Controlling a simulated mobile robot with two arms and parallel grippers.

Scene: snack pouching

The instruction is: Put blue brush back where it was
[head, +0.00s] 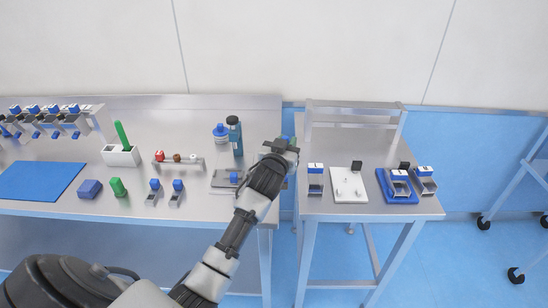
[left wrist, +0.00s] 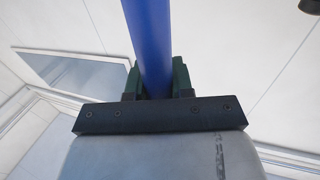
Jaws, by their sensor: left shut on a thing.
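My left gripper (head: 284,148) is near the right end of the left table, by the gap between the two tables. In the left wrist view its dark green fingers (left wrist: 158,82) are shut on the blue brush (left wrist: 150,30), whose smooth round blue handle runs up out of the picture. The brush's head is not seen, and in the head view the brush can hardly be made out at the gripper. A white holder block (head: 121,158) stands on the left table with a green brush (head: 121,136) upright in it. My right gripper is not in view.
A dark bottle (head: 235,136) and a blue-capped jar (head: 220,133) stand left of the gripper. A small rack (head: 178,163) with coloured knobs lies between them and the holder. A blue mat (head: 40,181) is at far left. The right table (head: 370,148) bears several small devices.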

